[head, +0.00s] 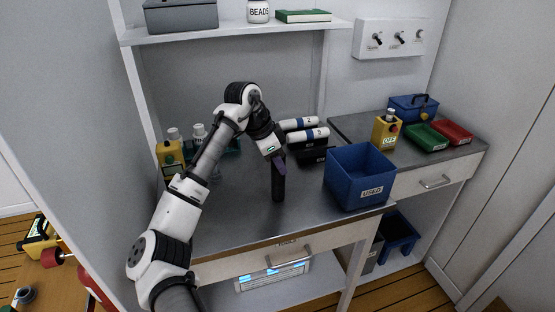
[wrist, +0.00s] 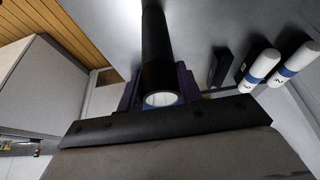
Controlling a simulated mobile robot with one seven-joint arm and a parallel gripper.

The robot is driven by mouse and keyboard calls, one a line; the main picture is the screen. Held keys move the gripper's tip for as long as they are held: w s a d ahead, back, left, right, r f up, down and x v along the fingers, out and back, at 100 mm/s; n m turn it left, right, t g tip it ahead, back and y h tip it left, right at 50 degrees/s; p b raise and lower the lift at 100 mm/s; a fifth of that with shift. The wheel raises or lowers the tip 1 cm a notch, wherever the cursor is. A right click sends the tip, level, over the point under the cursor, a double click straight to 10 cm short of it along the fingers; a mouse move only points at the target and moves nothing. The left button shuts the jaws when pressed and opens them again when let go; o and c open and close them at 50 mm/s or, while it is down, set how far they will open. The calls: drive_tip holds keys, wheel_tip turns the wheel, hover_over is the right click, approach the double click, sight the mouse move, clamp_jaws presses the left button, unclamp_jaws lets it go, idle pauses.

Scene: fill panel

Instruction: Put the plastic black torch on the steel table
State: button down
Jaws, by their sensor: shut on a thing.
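The black torch (head: 278,185) is upright over the steel table (head: 230,220), left of the blue bin. My gripper (head: 280,164) is shut on its upper part, with purple fingers. In the wrist view the torch (wrist: 157,50) runs away from the camera between the fingers (wrist: 160,92), its pale round end facing me. The torch's lower end is at or very near the table top; I cannot tell if it touches.
A blue bin labelled USED (head: 360,178) stands right of the torch. White cylinders with blue bands (head: 307,135) lie on a black rack behind. A yellow box (head: 170,157) and bottles (head: 199,133) stand at the left. The table front is clear.

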drive_tip(key=shift+f, duration=0.1)
drive_tip(key=c, duration=0.9)
unclamp_jaws()
drive_tip(key=shift+c, duration=0.2)
drive_tip(key=b+v, duration=0.2)
drive_tip(key=v, duration=1)
